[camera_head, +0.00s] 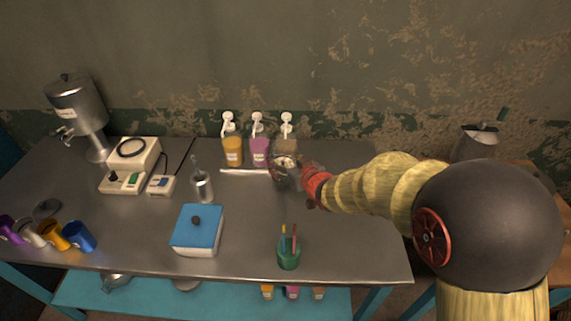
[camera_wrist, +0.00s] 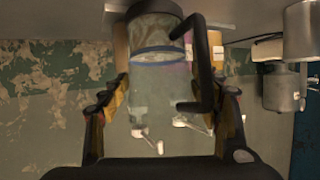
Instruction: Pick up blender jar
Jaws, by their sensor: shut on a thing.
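The blender jar (camera_wrist: 158,85) is a clear glass jar with a dark end and a black handle (camera_wrist: 204,60). It fills the middle of the wrist view, between the two fingers of my gripper (camera_wrist: 172,98), which is shut on it. In the head view my gripper (camera_head: 287,181) reaches in from the right to the jar (camera_head: 284,163) near the back of the metal table. The fingers and the jar overlap there. I cannot tell whether the jar touches the tabletop.
Pump bottles, one orange (camera_head: 232,152) and one pink (camera_head: 259,152), stand just left of the jar by the wall.

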